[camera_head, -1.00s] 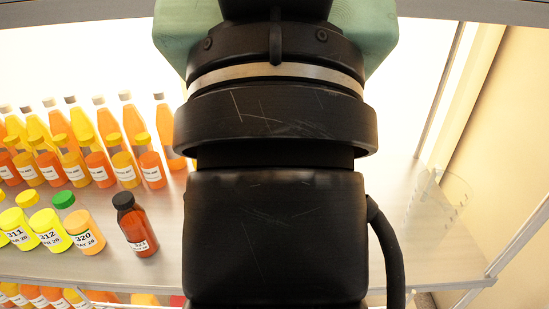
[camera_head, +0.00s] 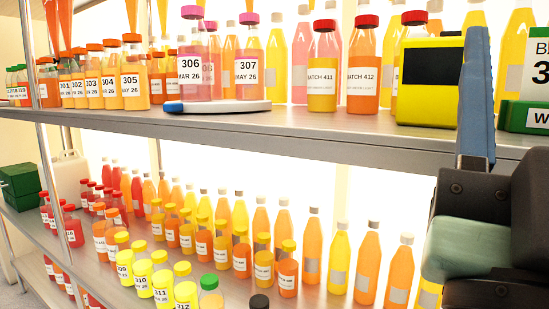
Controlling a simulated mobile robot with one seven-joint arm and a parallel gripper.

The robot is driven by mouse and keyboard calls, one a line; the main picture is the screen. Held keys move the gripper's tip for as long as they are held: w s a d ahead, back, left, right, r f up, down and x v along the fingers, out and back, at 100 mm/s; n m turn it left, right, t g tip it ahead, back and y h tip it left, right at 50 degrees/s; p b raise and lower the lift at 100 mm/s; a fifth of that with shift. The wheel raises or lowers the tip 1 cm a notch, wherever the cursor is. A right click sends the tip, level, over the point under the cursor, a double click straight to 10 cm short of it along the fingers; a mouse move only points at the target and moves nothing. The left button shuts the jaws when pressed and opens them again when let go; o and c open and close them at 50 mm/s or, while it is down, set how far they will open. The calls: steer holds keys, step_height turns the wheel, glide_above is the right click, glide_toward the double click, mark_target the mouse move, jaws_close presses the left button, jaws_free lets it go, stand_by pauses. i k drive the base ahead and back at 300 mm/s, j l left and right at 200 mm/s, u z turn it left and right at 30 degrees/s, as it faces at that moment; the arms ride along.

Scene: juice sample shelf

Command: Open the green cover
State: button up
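Several green things show, and I cannot tell for sure which one is the green cover. A green block with white labels (camera_head: 524,117) stands on the upper shelf at the right edge, partly cut off. A dark green box (camera_head: 20,186) sits on the lower shelf at the far left, its top closed. A bottle with a green cap (camera_head: 209,283) stands at the lower middle. My gripper (camera_head: 476,95) is at the right, with one blue finger pointing up in front of the upper shelf. Its other finger cannot be made out, and no held thing shows.
A yellow device with a dark screen (camera_head: 432,80) stands left of the blue finger. Bottles 306 (camera_head: 191,65) and 307 (camera_head: 247,75) stand on or near a white plate (camera_head: 218,107). Rows of juice bottles crowd both shelves. The upper shelf's front edge (camera_head: 300,124) crosses the view.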

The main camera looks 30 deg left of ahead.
mark_target(22, 180)
steer(key=j+u, duration=0.1)
steer(key=j, duration=0.95)
steer(key=j+u, duration=0.1)
steer(key=j, duration=0.9)
steer(key=j+u, duration=0.1)
steer(key=j, duration=0.95)
steer(key=j+u, duration=0.1)
steer(key=j, duration=0.95)
steer(key=i+j+u, duration=0.1)
steer(key=j, duration=0.9)
steer(key=i+j, duration=0.15)
steer(key=j, duration=0.25)
steer(key=i+j, duration=0.15)
steer(key=j, duration=0.2)
steer(key=i+j+u, duration=0.1)
steer(key=j, duration=0.3)
steer(key=i+j, duration=0.2)
steer(key=j, duration=0.2)
steer(key=i+j, duration=0.15)
steer(key=j, duration=0.2)
steer(key=i+j, duration=0.1)
steer(key=i, duration=0.4)
steer(key=u, duration=0.05)
